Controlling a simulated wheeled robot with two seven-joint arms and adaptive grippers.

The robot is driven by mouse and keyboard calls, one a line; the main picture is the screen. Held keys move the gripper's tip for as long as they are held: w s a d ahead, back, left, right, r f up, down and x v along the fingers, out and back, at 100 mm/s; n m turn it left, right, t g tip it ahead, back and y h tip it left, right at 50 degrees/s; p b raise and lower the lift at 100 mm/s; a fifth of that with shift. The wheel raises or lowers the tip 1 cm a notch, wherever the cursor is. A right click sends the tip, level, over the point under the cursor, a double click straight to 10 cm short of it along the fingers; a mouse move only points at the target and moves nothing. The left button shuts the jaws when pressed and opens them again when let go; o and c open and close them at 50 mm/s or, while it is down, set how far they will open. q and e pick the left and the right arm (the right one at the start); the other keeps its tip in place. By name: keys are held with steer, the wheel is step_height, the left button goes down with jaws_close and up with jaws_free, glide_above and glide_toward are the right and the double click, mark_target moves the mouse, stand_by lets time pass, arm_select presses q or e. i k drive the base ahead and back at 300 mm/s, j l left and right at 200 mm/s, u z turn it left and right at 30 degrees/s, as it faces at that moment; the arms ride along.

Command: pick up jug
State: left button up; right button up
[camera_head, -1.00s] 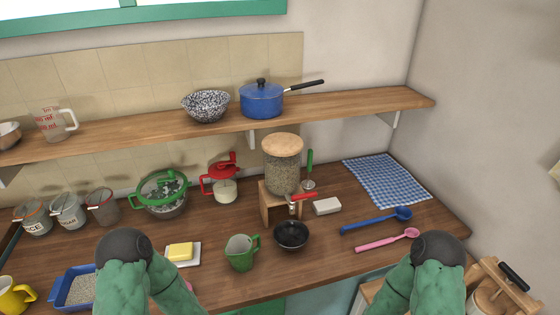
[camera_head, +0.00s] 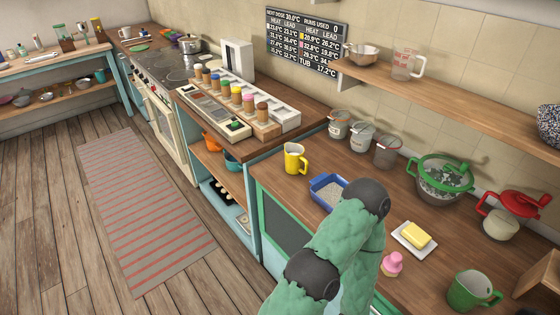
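Three jug-like vessels show. A yellow jug (camera_head: 294,159) stands upright on the wooden counter, left of the blue tray. A clear measuring jug (camera_head: 405,64) with red markings stands on the wall shelf. I cannot tell which one the task means. My green arm links with dark rounded joints rise at the bottom middle and hide part of the counter edge and blue tray. Neither gripper's fingers show, and no jug is seen held.
A blue tray (camera_head: 321,187), butter dish (camera_head: 413,238) and pink object (camera_head: 392,264) lie around my arms. Lidded canisters (camera_head: 362,137) and a green-rimmed strainer (camera_head: 442,180) line the wall. The spice rack (camera_head: 246,112) is further left. The striped rug and floor are clear.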

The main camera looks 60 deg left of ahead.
mark_target(295, 159)
steer(key=u, duration=1.95)
steer(key=i+j+z, duration=0.2)
steer(key=i+j, duration=0.15)
steer(key=j, duration=0.25)
steer(key=i+j+z, duration=0.25)
steer(key=j, duration=0.4)
steer(key=i+j+z, duration=0.1)
steer(key=i+j, duration=0.15)
steer(key=i+j+z, duration=0.1)
steer(key=j, duration=0.35)
